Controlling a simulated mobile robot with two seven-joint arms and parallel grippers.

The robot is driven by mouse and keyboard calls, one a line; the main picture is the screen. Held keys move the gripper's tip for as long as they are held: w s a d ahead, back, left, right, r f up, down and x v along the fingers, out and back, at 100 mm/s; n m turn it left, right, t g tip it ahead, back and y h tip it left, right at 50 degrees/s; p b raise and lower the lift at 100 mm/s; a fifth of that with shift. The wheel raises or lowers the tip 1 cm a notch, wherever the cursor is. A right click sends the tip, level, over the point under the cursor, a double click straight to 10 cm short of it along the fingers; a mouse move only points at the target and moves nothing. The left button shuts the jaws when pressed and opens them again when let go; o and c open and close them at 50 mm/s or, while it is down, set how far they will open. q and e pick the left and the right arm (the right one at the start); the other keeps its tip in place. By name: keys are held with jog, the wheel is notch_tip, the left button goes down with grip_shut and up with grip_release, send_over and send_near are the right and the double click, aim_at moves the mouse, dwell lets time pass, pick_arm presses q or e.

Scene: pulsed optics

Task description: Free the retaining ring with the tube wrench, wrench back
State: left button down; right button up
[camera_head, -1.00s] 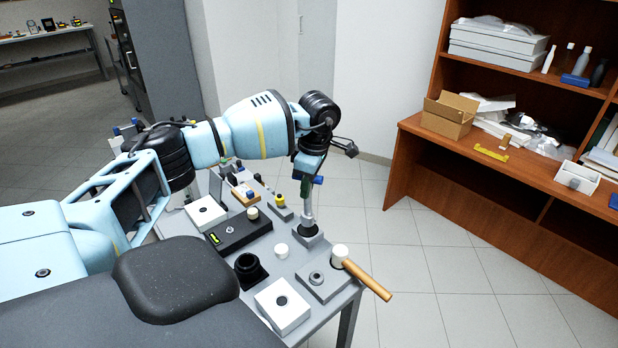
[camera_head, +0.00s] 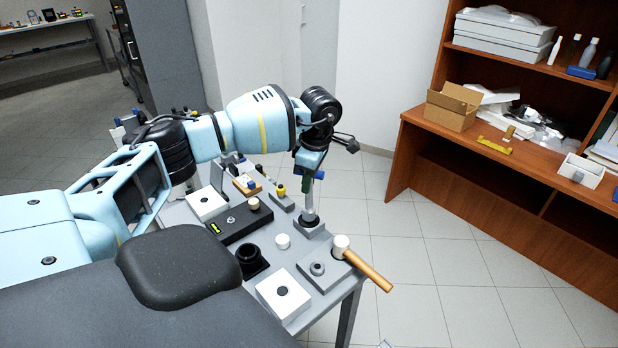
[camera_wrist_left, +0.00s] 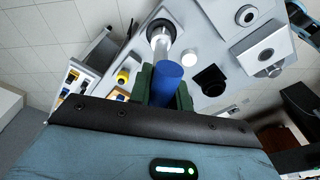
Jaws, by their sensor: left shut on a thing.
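My left gripper (camera_head: 307,180) is shut on the tube wrench. The wrench's blue handle (camera_wrist_left: 168,84) shows between the green fingers in the left wrist view, and its silver shaft (camera_head: 309,201) points down. The shaft's lower end meets the black round opening of a grey mount (camera_head: 316,231) on the table. I cannot make out the retaining ring separately, nor how far the wrench is engaged. My right gripper is out of view.
A mallet (camera_head: 369,271) lies at the table's right edge, its wooden handle overhanging. Near the mount are a white cap (camera_head: 283,241), a black cup-like part (camera_head: 252,262), a white block (camera_head: 276,303) and a black box (camera_head: 232,226). Wooden shelves (camera_head: 480,170) stand at right.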

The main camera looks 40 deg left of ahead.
pick_arm(q)
jog(key=shift+f, duration=0.65)
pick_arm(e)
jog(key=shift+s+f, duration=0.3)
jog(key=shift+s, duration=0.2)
pick_arm(q)
jog(key=shift+f, duration=0.15)
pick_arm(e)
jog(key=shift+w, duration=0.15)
pick_arm(q)
jog(key=shift+f+b, duration=0.4)
jog(key=shift+f, duration=0.15)
jog(key=c, duration=1.4)
grip_release()
jog(key=shift+r, duration=0.1)
jog(key=shift+o, duration=1)
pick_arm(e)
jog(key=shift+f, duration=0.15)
pick_arm(q)
jog(key=r, duration=0.5)
jog(key=d+r, duration=0.1)
jog(key=r, duration=0.1)
jog(key=shift+w+r, duration=0.25)
jog(key=shift+r, duration=0.1)
jog(key=shift+r, duration=0.1)
